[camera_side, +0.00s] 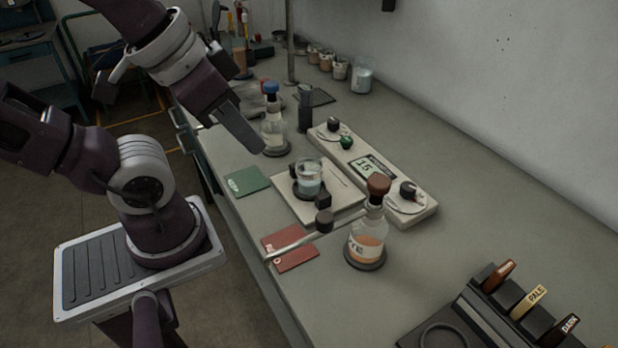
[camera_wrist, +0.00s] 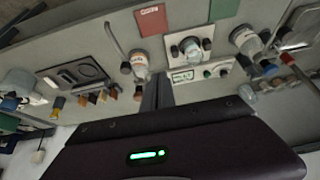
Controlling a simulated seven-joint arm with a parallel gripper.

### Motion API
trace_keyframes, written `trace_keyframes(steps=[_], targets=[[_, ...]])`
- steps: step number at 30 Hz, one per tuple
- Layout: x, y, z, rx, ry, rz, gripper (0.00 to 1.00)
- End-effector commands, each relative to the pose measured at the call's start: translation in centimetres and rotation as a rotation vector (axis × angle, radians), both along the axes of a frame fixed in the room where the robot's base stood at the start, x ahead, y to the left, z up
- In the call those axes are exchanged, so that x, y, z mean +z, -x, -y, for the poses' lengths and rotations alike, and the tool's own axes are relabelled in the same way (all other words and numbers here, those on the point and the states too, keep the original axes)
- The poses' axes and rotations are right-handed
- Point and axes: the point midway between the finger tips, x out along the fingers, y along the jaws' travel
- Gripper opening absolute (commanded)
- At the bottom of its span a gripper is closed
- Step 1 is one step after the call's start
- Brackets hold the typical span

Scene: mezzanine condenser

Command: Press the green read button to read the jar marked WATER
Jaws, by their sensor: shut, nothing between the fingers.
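A long pale panel (camera_side: 372,172) on the bench carries a green button (camera_side: 347,142), a small lit display (camera_side: 371,168) and a dark knob near each end. In front of it, a glass jar (camera_side: 309,180) with pale bluish contents stands on a light plate (camera_side: 335,202). I cannot read a WATER mark on any vessel. The panel also shows in the wrist view (camera_wrist: 222,70). My gripper (camera_side: 258,148) is shut and empty, above the bench near the blue-stoppered bottle, left of the green button and apart from it. Its fingers show in the wrist view (camera_wrist: 157,92).
A blue-stoppered bottle (camera_side: 273,135) stands behind the plate; a brown-stoppered bottle (camera_side: 367,242) with orange contents stands in front. A dark rack (camera_side: 490,318) stands front right. Several small jars line the wall.

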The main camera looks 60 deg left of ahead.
Motion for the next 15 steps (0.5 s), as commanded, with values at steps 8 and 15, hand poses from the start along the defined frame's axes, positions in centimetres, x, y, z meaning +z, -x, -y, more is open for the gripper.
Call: trace_keyframes(steps=[8, 15], targets=[[0.0, 0.0, 0.0, 0.0, 0.0, 0.0, 0.0], [0.06, -0.54, -0.48, 0.008, -0.021, 0.003, 0.0]])
